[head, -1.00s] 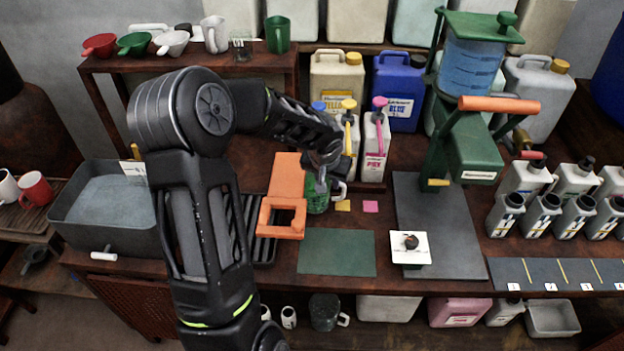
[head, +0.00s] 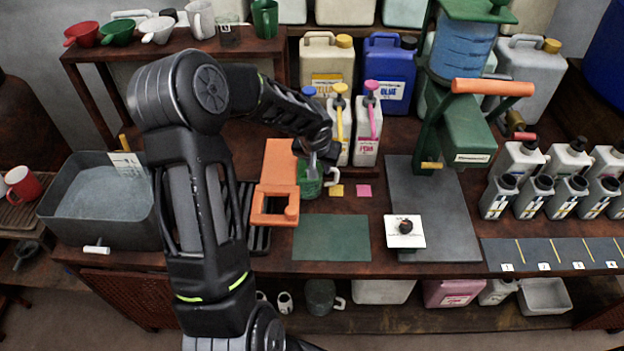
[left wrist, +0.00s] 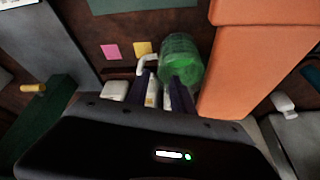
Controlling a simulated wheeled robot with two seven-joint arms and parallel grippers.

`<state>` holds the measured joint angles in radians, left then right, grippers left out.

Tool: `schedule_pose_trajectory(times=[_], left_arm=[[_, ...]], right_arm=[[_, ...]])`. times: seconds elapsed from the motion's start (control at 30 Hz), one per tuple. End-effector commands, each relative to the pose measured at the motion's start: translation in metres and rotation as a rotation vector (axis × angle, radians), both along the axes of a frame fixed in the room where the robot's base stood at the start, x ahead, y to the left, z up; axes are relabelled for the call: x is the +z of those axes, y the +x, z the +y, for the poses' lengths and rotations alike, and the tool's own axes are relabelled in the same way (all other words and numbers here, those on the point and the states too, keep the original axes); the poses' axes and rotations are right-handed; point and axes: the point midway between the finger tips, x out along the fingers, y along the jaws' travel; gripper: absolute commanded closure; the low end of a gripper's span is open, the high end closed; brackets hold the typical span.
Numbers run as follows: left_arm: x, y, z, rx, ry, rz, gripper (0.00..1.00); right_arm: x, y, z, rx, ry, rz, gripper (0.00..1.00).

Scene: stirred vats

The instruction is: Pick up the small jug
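A small green see-through jug (head: 309,186) with a pale handle stands on the bench, right of the orange stand. My left gripper (head: 318,165) is just above and behind it and partly hides it. In the left wrist view, the jug (left wrist: 182,60) lies just beyond my fingertips (left wrist: 163,82). The fingers are apart, with a gap between them, and the handle (left wrist: 147,62) is close to the tips. I cannot tell whether they touch it. My right gripper is not in view.
The orange stand (head: 279,165) is close on the jug's left. Bottles with yellow (head: 339,125) and pink pumps (head: 368,130) stand right behind. A green mat (head: 331,238) lies clear in front. A green press (head: 465,130) stands to the right.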

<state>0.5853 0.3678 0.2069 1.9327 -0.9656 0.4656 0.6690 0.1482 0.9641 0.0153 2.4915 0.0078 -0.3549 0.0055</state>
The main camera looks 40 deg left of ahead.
Motion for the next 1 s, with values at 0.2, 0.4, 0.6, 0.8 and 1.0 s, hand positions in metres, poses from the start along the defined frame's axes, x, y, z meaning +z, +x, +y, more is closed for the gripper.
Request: schedule_pose_trajectory(times=[0.2, 0.4, 0.6, 0.8, 1.0], left_arm=[[-0.009, 0.004, 0.001, -0.001, -0.001, 0.004, 0.72], [-0.036, 0.015, 0.005, 0.0, -0.003, 0.004, 0.72], [-0.048, 0.02, 0.008, 0.0, 0.0, 0.0, 0.72], [-0.048, 0.02, 0.008, 0.0, 0.0, 0.0, 0.72], [-0.048, 0.02, 0.008, 0.0, 0.0, 0.0, 0.72]], right_arm=[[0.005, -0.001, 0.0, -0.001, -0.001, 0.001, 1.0], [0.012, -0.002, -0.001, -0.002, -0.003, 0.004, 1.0], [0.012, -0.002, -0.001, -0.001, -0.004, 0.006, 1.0], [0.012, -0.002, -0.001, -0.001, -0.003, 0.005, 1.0], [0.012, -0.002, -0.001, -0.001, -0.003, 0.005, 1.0]])
